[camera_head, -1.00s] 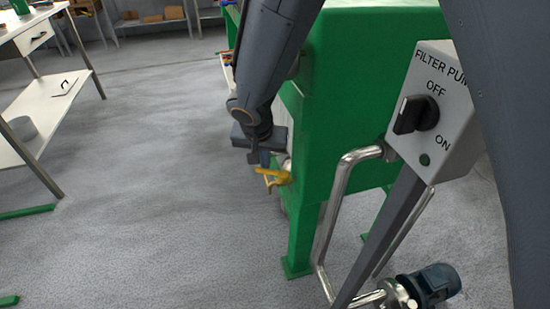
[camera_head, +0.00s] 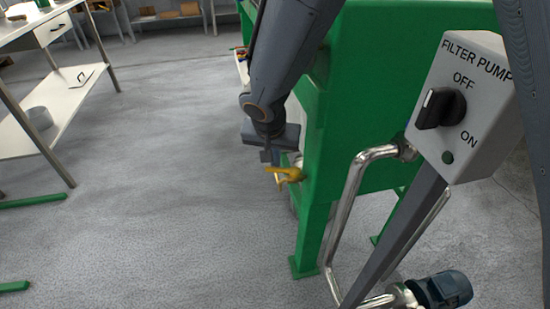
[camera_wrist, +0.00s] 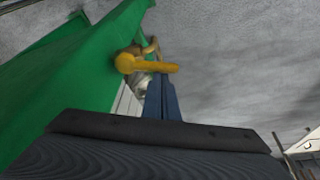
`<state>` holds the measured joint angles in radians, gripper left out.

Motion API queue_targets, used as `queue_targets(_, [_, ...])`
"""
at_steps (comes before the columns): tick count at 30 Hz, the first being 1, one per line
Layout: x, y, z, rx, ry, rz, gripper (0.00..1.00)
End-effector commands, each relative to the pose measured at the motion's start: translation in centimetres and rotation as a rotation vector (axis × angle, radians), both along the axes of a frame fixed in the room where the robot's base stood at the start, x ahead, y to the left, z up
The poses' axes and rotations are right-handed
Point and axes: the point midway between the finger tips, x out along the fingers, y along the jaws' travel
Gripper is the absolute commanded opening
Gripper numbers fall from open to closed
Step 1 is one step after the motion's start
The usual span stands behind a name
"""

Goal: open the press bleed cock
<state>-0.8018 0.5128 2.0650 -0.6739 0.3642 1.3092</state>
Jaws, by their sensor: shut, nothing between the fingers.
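The press bleed cock shows as a yellow lever handle (camera_head: 284,174) low on the left side of the green filter press (camera_head: 360,110). In the wrist view the yellow handle (camera_wrist: 145,65) lies roughly level across the picture, just beyond my fingertips. My gripper (camera_head: 268,157) is shut and empty, pointing down beside the handle. In the wrist view my gripper (camera_wrist: 162,82) has its blue-grey fingers together, with the tips at or very close to the handle. I cannot tell whether they touch it. The cock's body is partly hidden behind the fingers.
A grey filter pump switch box (camera_head: 462,108) with a black knob stands at the right on a slanted post. A bent steel pipe (camera_head: 345,210) runs down to a blue pump motor (camera_head: 440,290). A white bench (camera_head: 60,110) stands at the left. The floor between is clear.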

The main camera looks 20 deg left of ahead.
Motion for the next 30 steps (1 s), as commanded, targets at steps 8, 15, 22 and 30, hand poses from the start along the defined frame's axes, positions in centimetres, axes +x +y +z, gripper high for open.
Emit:
queue_targets(8, [-0.3,-0.2,1.7,0.001,-0.001,-0.002,0.0])
queue_targets(15, [-1.1,-0.6,5.2,0.001,-0.001,-0.006,0.0])
queue_targets(22, [-1.8,-0.9,8.5,0.001,-0.001,-0.009,0.0])
queue_targets(30, [-2.0,-1.1,9.4,-0.001,0.0,-0.01,0.0])
